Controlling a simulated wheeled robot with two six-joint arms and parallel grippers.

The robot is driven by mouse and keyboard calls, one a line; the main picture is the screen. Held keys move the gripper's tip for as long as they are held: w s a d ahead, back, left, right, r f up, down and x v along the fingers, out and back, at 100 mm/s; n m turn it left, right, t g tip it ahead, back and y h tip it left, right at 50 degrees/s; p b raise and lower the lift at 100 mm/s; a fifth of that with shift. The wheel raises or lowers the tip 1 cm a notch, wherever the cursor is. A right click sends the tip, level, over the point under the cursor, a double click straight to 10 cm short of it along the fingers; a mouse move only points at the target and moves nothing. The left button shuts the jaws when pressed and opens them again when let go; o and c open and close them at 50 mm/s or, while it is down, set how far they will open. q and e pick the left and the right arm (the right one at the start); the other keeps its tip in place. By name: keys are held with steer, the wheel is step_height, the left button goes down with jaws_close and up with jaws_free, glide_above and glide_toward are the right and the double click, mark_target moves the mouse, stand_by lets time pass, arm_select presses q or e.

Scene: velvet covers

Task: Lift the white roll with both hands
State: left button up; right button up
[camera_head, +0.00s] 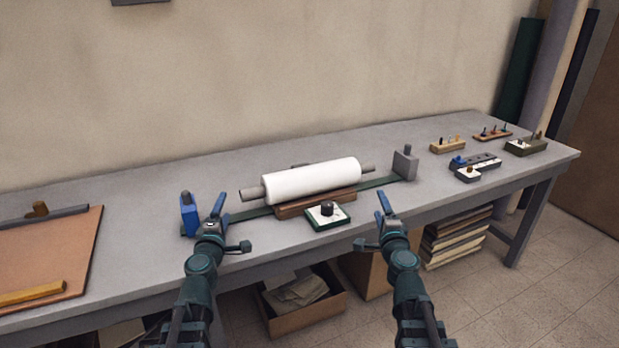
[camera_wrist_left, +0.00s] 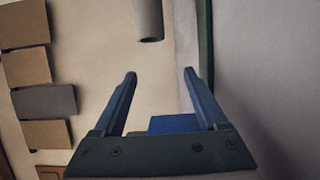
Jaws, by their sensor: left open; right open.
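The white roll (camera_head: 312,180) lies level across a brown wooden cradle (camera_head: 318,204) on the workbench, with a grey shaft end (camera_head: 250,194) sticking out at each side. In the left wrist view, a grey cylinder end (camera_wrist_left: 148,20), apparently its shaft, shows beyond the fingertips. My left gripper (camera_head: 216,208) is open and empty, left of and nearer than the roll's left shaft end. Its two blue fingers stand apart in the left wrist view (camera_wrist_left: 160,73). My right gripper (camera_head: 384,208) is open and empty, in front of and right of the roll, clear of it.
A blue post (camera_head: 188,214) stands close beside my left gripper; a grey post (camera_head: 405,163) stands right of the roll. A small box with a black knob (camera_head: 327,214) sits before the cradle. A brown board (camera_head: 60,250) lies at left; several small devices at right.

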arm_select(q)
steer(key=shift+w, duration=0.1)
arm_select(e)
steer(key=shift+w, duration=0.1)
arm_select(q)
steer(key=w, duration=1.4)
arm_select(e)
steer(key=w, duration=1.4)
arm_select(q)
steer(key=shift+d, duration=0.45)
arm_select(e)
steer(key=shift+a, duration=0.4)
arm_select(q)
steer(key=shift+s+d, duration=0.15)
steer(key=shift+d, duration=0.2)
arm_select(e)
steer(key=shift+s+a, duration=0.15)
steer(key=shift+a, duration=0.2)
arm_select(q)
steer(key=shift+d, duration=0.1)
arm_select(e)
steer(key=shift+a, duration=0.1)
